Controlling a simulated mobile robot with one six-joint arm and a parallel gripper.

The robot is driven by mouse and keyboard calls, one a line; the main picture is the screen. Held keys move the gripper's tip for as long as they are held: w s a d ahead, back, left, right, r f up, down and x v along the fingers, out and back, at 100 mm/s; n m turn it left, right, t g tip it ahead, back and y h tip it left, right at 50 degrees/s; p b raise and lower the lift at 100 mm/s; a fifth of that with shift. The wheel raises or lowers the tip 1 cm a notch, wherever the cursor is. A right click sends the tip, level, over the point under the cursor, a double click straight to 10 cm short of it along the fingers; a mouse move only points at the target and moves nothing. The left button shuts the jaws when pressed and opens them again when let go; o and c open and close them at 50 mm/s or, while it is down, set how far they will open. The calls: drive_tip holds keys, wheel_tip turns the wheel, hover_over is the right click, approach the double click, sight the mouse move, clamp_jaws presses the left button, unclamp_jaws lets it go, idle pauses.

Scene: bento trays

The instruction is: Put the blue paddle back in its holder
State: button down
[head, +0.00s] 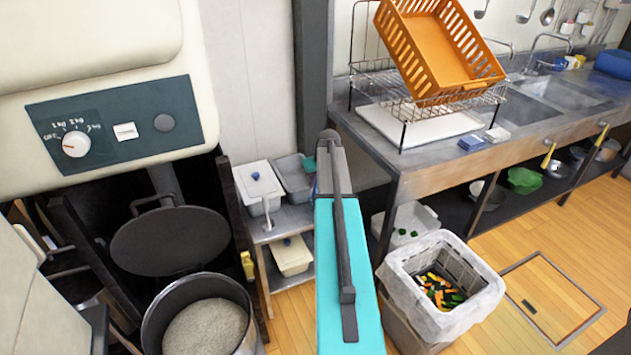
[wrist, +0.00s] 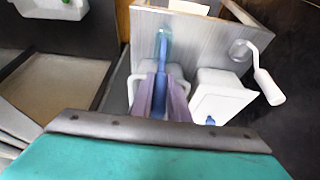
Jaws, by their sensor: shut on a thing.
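In the wrist view my gripper (wrist: 160,92) has its two purple fingers closed on the blue paddle (wrist: 161,62). The paddle points away from the camera, and its bluish end lies in front of a grey metal surface. I cannot tell whether it touches that surface. A white tub stands close behind the fingers, partly hidden by them. I cannot pick out the paddle's holder with certainty. In the head view my arm hides the gripper and the paddle.
A white lidded tub with a blue knob (head: 262,185) stands on the low shelf; it also shows in the wrist view (wrist: 220,100). A lined waste bin (head: 470,288) stands right of my arm, a rice pot (head: 172,310) left. The sink counter (head: 440,150) is at right.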

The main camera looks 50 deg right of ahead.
sight(316, 186)
drive_tip(key=shift+f+b, duration=0.8)
drive_tip(key=shift+f, duration=1)
drive_tip(key=c, duration=1)
unclamp_jaws()
drive_tip(key=shift+c, duration=0.2)
drive_tip(key=shift+r, duration=0.15)
drive_tip(key=shift+r+p, duration=2.45)
drive_tip(key=shift+r, duration=2.45)
